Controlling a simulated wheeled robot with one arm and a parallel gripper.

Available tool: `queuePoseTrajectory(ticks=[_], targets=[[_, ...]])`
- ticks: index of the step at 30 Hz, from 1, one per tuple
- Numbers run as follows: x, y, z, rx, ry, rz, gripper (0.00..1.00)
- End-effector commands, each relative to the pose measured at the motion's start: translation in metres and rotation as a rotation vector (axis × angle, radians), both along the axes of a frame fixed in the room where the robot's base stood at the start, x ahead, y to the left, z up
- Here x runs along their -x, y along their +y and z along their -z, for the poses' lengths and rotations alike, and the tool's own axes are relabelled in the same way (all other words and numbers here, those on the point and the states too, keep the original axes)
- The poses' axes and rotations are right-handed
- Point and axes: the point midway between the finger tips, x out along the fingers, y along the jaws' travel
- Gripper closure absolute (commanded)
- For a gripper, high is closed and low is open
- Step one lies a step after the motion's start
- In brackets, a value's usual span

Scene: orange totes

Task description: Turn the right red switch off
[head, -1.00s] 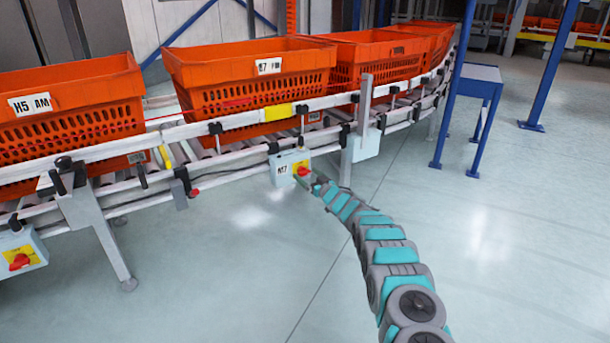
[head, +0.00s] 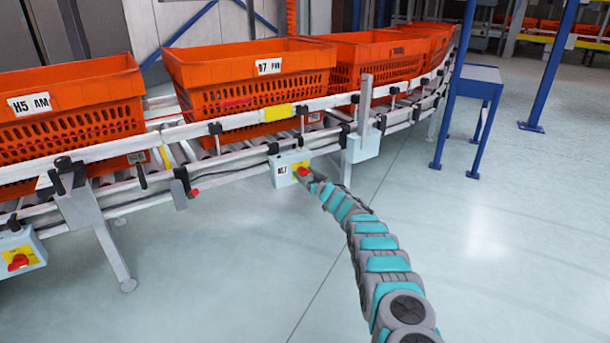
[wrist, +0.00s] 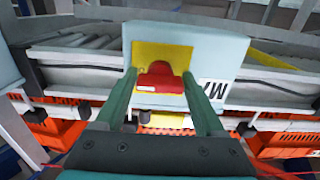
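The right red switch (head: 303,171) is a red knob on a yellow plate, on the front of a pale blue box (head: 284,178) under the conveyor rail. In the wrist view the red knob (wrist: 160,78) lies between my two green fingertips. My gripper (wrist: 159,75) is open, with one finger on each side of the knob. I cannot tell whether the fingers touch it. In the head view my gripper (head: 312,181) is right at the box and partly hides the switch. Another red switch (head: 18,262) on a yellow plate is at the far left.
Orange totes (head: 250,85) stand on the roller conveyor (head: 235,122). A grey post (head: 362,105) with a pale box (head: 364,145) stands just right of the switch box. A blue stand (head: 470,110) is further right. The floor (head: 220,270) in front is clear.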

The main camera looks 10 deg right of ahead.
Motion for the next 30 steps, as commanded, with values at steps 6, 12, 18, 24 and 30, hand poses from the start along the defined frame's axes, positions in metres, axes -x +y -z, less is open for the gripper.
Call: queuePoseTrajectory(ticks=[6, 12, 18, 24, 30], targets=[[0.0, 0.0, 0.0001, 0.0, 0.0, 0.0, 0.54], [0.0001, 0.0, 0.0003, 0.0, 0.0, 0.0, 0.77], [0.0, 0.0, 0.0001, 0.001, 0.0, 0.0, 0.91], [0.0, 0.0002, 0.0003, 0.026, -0.012, 0.0, 0.91], [-0.0001, 0.0016, 0.0001, 0.113, -0.051, -0.002, 0.91]])
